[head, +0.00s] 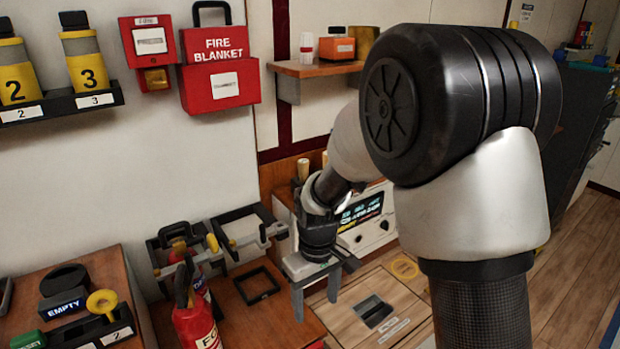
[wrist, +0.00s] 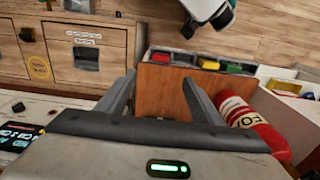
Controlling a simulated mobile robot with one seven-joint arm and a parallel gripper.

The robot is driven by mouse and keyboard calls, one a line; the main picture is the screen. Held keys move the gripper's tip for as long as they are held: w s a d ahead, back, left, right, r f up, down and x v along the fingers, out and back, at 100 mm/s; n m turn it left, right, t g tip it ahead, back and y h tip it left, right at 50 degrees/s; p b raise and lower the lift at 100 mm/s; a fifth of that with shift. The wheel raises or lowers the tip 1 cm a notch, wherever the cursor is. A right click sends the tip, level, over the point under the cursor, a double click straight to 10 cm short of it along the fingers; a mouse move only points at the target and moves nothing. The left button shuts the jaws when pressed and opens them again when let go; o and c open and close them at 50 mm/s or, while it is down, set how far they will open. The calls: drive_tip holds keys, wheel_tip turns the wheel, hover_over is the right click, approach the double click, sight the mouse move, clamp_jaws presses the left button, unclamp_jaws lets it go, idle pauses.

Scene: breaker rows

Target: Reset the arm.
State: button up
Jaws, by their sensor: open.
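My gripper (head: 316,302) is open, with its fingers pointing down beside the wooden counter. Nothing shows between its fingers in the head view. My arm stretches from the right foreground toward the wall, bent at its large black joint. In the wrist view my gripper (wrist: 160,85) has its two grey fingers apart, with a brown wooden surface (wrist: 166,92) seen between and beyond them. A green light bar shows on the gripper body.
Red fire extinguisher (head: 197,325) stands left of my gripper, near a black square frame (head: 257,285) and wall brackets (head: 240,235). A white panel unit (head: 365,222) stands behind my arm. A drawer front (head: 400,318) lies right. A shelf (head: 310,68) juts from the wall.

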drive_tip(key=s+d+r+m+t, duration=0.1)
drive_tip(key=s+d+r, duration=0.15)
drive_tip(key=r, duration=0.45)
drive_tip(key=s+d+r+m+t, duration=0.2)
drive_tip(key=d+r, duration=0.2)
drive_tip(key=r, duration=0.3)
drive_tip(key=s+d+r+m+t, duration=0.1)
drive_tip(key=s+d+r+m, duration=0.1)
drive_tip(key=s+d+r, duration=0.3)
drive_tip(key=s+d+r+m+t, duration=0.1)
drive_tip(key=s+r+m+t, duration=0.15)
drive_tip(key=s, duration=0.45)
wheel_tip(320, 180, up, 23)
drive_tip(key=p, duration=2.2)
drive_tip(key=shift+f+n+g, duration=0.15)
drive_tip(key=shift+n+g, duration=0.2)
drive_tip(key=shift+g, duration=0.1)
drive_tip(key=shift+a, duration=0.1)
